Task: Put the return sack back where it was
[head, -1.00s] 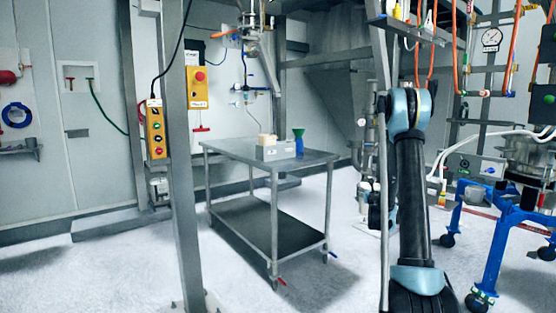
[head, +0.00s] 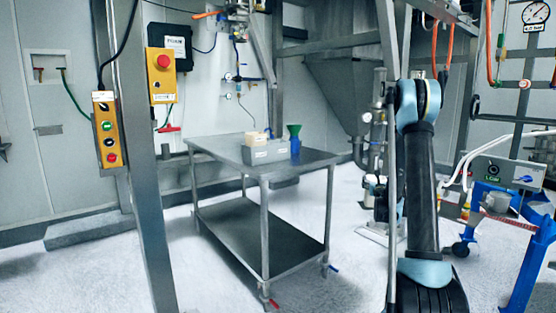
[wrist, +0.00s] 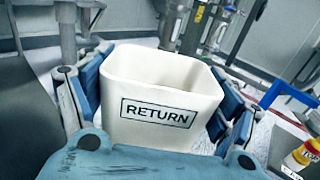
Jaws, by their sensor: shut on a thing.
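The return sack (wrist: 160,85) shows in the wrist view as a white, open-topped, tub-like container with a black RETURN label facing me. My gripper (wrist: 150,72) is shut on it, with its blue fingers along the left and right sides. The sack looks roughly upright, and its bottom is hidden behind the blue palm. In the head view my arm shows at the right, but I cannot make out the gripper or the sack there.
A steel table (head: 315,158) with a lower shelf stands ahead. It bears a grey bin (head: 268,152) with cream items and a green funnel (head: 293,129). A steel post (head: 145,190) stands at left. A blue frame (head: 530,262) stands at right. Floor before the table is clear.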

